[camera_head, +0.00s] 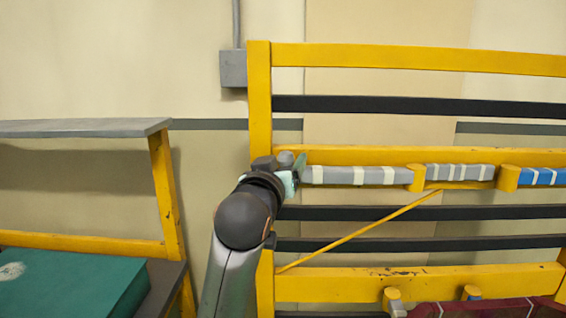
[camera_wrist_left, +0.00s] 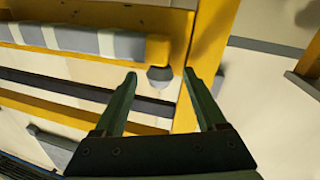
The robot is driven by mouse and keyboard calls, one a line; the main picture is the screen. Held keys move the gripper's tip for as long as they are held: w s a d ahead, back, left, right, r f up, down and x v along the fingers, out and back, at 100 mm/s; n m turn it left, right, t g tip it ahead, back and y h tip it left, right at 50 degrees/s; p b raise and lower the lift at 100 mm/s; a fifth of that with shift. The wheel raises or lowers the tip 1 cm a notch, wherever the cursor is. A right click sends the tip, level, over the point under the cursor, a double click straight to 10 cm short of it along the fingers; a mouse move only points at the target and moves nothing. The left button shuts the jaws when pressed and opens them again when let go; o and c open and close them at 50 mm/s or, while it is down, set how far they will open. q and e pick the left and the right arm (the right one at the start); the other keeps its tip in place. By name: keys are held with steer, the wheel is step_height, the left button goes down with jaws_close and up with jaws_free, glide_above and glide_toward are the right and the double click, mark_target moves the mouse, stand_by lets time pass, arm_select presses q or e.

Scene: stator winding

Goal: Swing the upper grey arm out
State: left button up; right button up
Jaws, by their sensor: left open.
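The upper grey arm (camera_head: 355,175) is a bar with white bands, lying level along the yellow frame in the head view. In the left wrist view its banded length (camera_wrist_left: 75,38) ends at a yellow block (camera_wrist_left: 158,48) with a rounded grey knob (camera_wrist_left: 159,80) below it. My left gripper (camera_head: 298,167) is at the left end of this arm in the head view. In the left wrist view, the left gripper (camera_wrist_left: 160,73) is open, with the knob showing between its fingertips. I cannot tell whether the fingers touch it. My right gripper is not in view.
The yellow frame (camera_head: 400,57) has black rails (camera_head: 400,105) and a thin diagonal yellow rod (camera_head: 360,232). Another grey banded piece (camera_head: 460,171) and a blue one (camera_head: 540,177) are farther right. A bench with a green box (camera_head: 75,280) stands at the left.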

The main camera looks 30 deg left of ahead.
arm_select(q)
jaws_close()
stand_by(0.6)
stand_by(0.8)
